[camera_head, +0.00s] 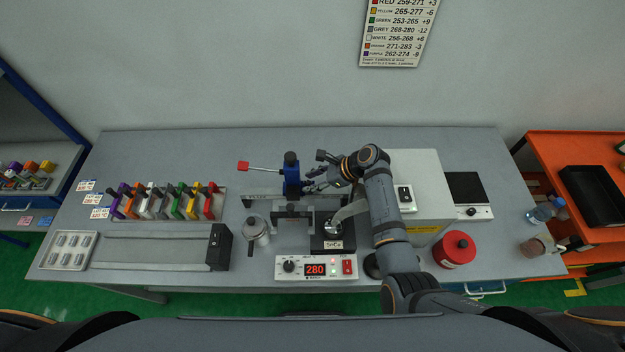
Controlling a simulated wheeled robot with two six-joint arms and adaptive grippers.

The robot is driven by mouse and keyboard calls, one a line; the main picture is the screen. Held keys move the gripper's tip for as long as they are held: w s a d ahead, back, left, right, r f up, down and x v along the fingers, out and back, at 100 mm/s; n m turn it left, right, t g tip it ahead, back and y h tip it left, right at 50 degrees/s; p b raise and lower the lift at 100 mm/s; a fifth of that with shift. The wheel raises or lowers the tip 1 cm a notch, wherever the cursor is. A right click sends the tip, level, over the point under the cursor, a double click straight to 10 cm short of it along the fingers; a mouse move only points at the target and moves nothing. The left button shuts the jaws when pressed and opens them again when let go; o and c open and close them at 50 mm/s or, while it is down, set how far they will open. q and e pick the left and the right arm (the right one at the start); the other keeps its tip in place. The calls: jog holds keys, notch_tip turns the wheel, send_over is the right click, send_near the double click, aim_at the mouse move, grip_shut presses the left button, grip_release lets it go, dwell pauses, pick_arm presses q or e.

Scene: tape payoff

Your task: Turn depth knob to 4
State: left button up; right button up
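A blue upright press (292,182) with a dark cap on top stands at the middle of the table, and a red-ended lever (244,166) sticks out to its left. My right arm reaches in from the right, and my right gripper (314,181) is at the right side of the blue press. The fingertips are small and dark there, so I cannot tell whether they touch the press or grip a part. No depth knob or scale is readable. A control box in front shows red digits 280 and has a black knob (289,266). My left gripper is not in view.
Several coloured-handled tools stand in a rack (225,203) at the left. A metal canister (256,231) stands left of the press. A white cabinet (419,167), a red can (454,250) and a water bottle (541,213) are to the right. The back left of the table is clear.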

grip_shut()
jog(key=shift+w, duration=0.1)
jog(key=shift+n, duration=0.3)
jog(key=shift+g, duration=0.5)
jog(key=n, duration=0.1)
jog(key=n+g+b, duration=0.1)
jog(key=shift+w+f+n+g, duration=0.1)
jog(key=shift+w+n+g, duration=0.15)
jog(key=shift+n+g, duration=0.05)
jog(key=n+g+b, duration=0.2)
jog(key=shift+w+n, duration=0.15)
jog(key=shift+n, duration=0.25)
jog(key=shift+n+g+h+b, duration=0.3)
jog(key=shift+n+g+b, duration=0.45)
jog(key=shift+b, duration=0.2)
jog(key=shift+w, duration=0.1)
